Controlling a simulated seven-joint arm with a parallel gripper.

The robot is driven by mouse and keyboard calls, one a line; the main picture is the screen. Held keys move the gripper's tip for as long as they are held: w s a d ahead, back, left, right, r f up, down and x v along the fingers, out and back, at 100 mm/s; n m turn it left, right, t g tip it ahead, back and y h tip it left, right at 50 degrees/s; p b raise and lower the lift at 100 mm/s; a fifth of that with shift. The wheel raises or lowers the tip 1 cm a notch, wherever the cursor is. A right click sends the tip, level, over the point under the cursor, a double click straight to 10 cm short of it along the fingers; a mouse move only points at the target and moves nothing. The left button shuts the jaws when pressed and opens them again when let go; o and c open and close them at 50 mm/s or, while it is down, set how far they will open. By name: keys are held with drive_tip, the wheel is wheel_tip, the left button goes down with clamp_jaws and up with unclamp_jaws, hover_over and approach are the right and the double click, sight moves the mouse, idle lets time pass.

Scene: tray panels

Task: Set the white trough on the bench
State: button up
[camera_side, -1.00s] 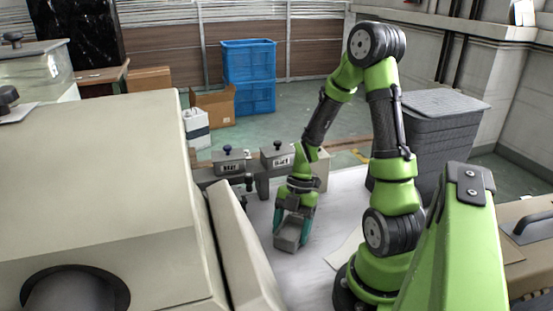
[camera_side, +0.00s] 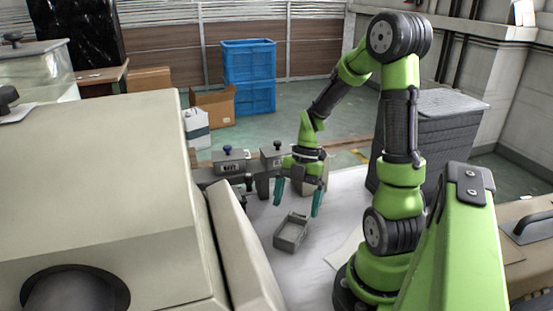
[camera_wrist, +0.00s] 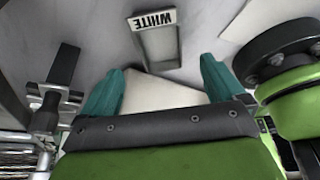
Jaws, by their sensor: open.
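The white trough is a small open grey tray (camera_side: 291,232) that rests on the pale bench (camera_side: 325,205) in the side view. In the wrist view the trough (camera_wrist: 162,47) lies ahead of the fingertips, and its end bears a label reading "WHITE". My gripper (camera_side: 299,199) is open and empty, raised above and behind the trough, with its teal fingers apart. In the wrist view my gripper (camera_wrist: 160,82) shows a finger at each side, with the trough between and beyond them, not touched.
Two grey lidded boxes, one with a blue knob (camera_side: 229,160) and one with a dark knob (camera_side: 274,157), stand behind the bench's left part. A large beige machine housing (camera_side: 100,200) fills the left foreground.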

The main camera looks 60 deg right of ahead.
drive_tip(key=a+r+m+t+h, duration=0.2)
drive_tip(key=a+r+m+t, duration=0.5)
drive_tip(key=a+r+m, duration=0.8)
drive_tip(key=r+m, duration=0.1)
drive_tip(key=m, duration=0.6)
drive_tip(key=shift+w+a+r, duration=0.2)
drive_tip(key=shift+a+r, duration=0.05)
